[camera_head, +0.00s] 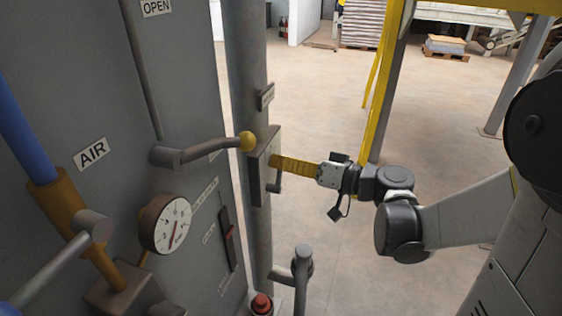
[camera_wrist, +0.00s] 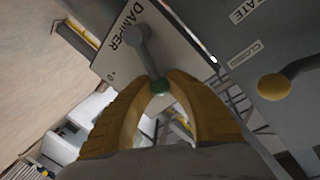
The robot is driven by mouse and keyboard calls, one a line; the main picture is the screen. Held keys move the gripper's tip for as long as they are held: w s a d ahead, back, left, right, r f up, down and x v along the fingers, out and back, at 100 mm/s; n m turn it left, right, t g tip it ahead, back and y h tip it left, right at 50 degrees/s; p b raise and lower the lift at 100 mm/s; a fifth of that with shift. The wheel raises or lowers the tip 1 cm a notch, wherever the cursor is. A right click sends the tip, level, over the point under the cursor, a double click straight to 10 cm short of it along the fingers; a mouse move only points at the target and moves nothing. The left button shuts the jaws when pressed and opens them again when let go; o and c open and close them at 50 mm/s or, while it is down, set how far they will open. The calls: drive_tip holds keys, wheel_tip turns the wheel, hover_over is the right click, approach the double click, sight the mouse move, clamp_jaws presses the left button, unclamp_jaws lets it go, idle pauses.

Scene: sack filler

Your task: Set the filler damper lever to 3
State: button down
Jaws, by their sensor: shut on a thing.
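The damper plate (camera_wrist: 112,58), a pale panel lettered DAMPER with a 0 mark near one corner, fills the upper middle of the wrist view. A grey lever part (camera_head: 276,182) shows just below the fingers. Other scale numbers cannot be read.
Left of the post is a grey cabinet with a yellow-knobbed handle (camera_head: 247,141), a gauge (camera_head: 166,224) and an AIR label (camera_head: 92,153). A red button (camera_head: 261,304) and a grey upright handle (camera_head: 302,262) stand low in front. Floor on the right is open around yellow posts.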

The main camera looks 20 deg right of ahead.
idle(0.4)
drive_tip(key=c, duration=1.2)
unclamp_jaws()
drive_tip(key=shift+c, duration=0.2)
drive_tip(key=shift+s, duration=0.1)
drive_tip(key=v, duration=1.2)
